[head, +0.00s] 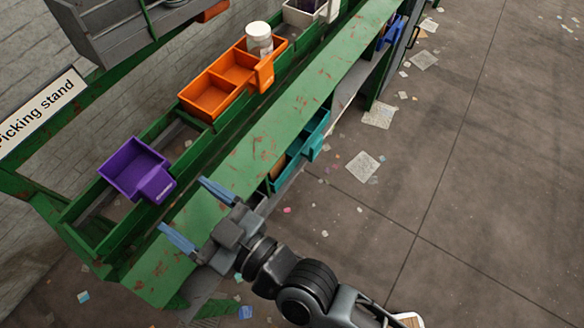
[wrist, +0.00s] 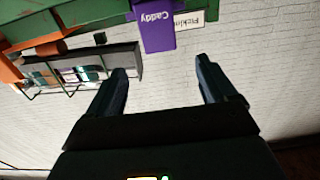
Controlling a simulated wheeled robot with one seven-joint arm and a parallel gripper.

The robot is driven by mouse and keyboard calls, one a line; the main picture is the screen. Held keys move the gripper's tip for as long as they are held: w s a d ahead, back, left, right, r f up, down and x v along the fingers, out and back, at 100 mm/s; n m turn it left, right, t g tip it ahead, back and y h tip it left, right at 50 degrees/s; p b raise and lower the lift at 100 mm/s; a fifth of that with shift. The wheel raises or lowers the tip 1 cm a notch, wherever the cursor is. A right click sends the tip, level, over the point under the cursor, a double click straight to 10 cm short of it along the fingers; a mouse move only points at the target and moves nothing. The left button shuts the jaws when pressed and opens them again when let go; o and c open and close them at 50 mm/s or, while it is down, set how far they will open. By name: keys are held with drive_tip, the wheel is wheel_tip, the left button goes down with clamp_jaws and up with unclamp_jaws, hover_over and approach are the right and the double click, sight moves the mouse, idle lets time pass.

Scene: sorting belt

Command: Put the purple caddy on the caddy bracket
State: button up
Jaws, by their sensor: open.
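The purple caddy (head: 125,172) is an open, empty box with a block-like grip on its near right side. It rests at the near left end of the green stand, among its rails. My gripper (head: 192,211) is open and empty, to the right of the caddy and apart from it, fingers pointing toward it. In the wrist view, the purple caddy (wrist: 156,32) shows at the top, beyond the open fingertips, with "Caddy" written upside down on it. I cannot pick out the caddy bracket for certain in either view.
An orange two-part bin (head: 212,93) with a white jar (head: 259,38) stands farther along the green stand (head: 255,145). A teal bin (head: 296,160) sits lower under the stand. A grey rack (head: 110,45) is at upper left. Scraps litter the open floor at right.

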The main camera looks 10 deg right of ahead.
drive_tip(key=s+d+f+m+t+h, duration=0.1)
drive_tip(key=s+d+m+h, duration=0.15)
drive_tip(key=d, duration=0.85)
drive_tip(key=s+d+f+m+t+h, duration=0.1)
drive_tip(key=s+d+m+t+h, duration=0.2)
drive_tip(key=d, duration=0.8)
drive_tip(key=s+d+r+m+h, duration=0.2)
drive_tip(key=s+d+r+h, duration=0.2)
drive_tip(key=s+d, duration=0.2)
drive_tip(key=s+d+r+m+g+h, duration=0.1)
drive_tip(key=s+d+r+h, duration=0.3)
drive_tip(key=s, duration=0.5)
drive_tip(key=shift+d+r+m, duration=0.35)
drive_tip(key=shift+d+m, duration=0.3)
drive_tip(key=shift+d, duration=0.4)
